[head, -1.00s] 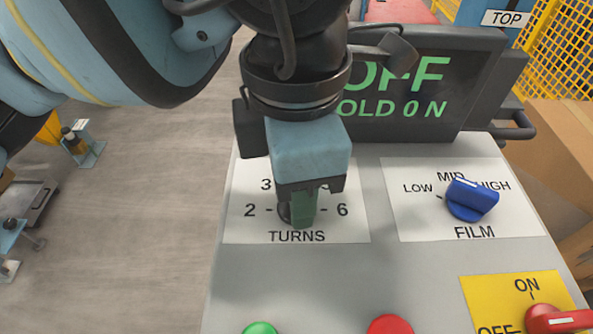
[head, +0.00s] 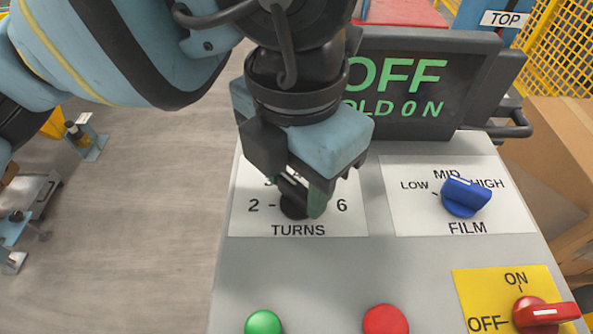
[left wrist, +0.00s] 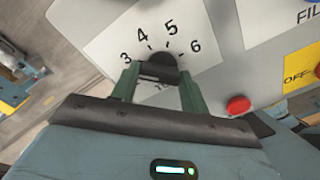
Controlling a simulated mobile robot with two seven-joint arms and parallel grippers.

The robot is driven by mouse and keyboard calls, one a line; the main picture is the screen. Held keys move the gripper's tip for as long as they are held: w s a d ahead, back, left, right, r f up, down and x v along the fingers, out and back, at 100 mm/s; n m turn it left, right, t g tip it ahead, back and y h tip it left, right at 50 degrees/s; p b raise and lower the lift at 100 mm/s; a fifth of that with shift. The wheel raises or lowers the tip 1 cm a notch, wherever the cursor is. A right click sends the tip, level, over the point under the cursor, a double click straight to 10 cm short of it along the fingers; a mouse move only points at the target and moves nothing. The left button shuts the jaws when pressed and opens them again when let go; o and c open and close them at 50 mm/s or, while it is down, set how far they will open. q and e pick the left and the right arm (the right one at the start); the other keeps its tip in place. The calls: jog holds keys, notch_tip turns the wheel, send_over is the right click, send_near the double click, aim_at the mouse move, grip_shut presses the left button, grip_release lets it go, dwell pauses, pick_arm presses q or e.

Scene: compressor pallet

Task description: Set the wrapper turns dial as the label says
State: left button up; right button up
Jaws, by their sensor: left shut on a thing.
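The turns dial (head: 293,208) is a dark knob on a white plate (head: 243,222) marked TURNS. In the left wrist view the knob (left wrist: 158,70) sits between the two fingers of the gripper (left wrist: 160,80), below the 3, 4, 5 and 6. The knob's pointer is hidden. My right gripper is not in view.
A blue film dial (head: 465,197) marked LOW, MID, HIGH is to the right. A screen (head: 410,85) behind shows green OFF. Green (head: 263,322) and red (head: 386,320) buttons and a red switch (head: 540,315) on a yellow plate are nearer. A TOP label (head: 507,19) stands behind.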

aim_at(297, 185)
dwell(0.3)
pick_arm(q)
jog(key=o, duration=1)
notch_tip(297, 185, up, 6)
jog(key=shift+r, duration=0.95)
